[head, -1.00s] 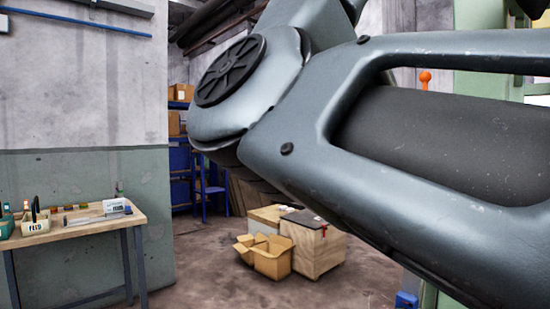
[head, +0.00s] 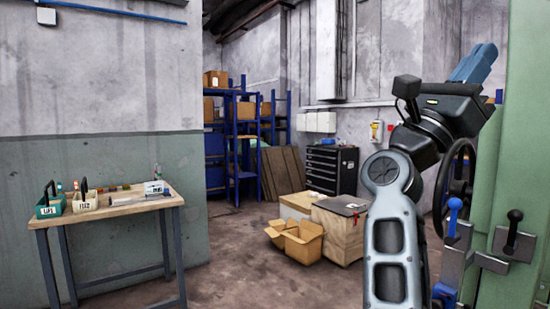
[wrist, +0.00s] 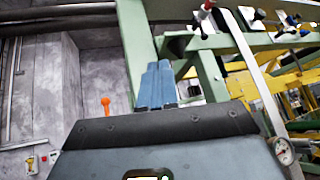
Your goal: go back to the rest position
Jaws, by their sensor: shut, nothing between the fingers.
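My gripper (head: 484,52) is at the upper right of the head view, at the top of my raised arm, with its blue fingers pointing up and to the right. In the wrist view my gripper (wrist: 157,66) shows its two blue fingers side by side and closed together, with nothing between them. It looks clear of contact, though the green frame (wrist: 136,45) appears close behind the fingers in that view.
A green post (head: 515,130) stands right of my arm, with a black handwheel (head: 437,190) and a blue-handled lever (head: 453,217) nearby. A workbench (head: 125,208) stands left. A cardboard box (head: 302,243) and a wooden crate (head: 338,235) sit mid-floor. Floor between is open.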

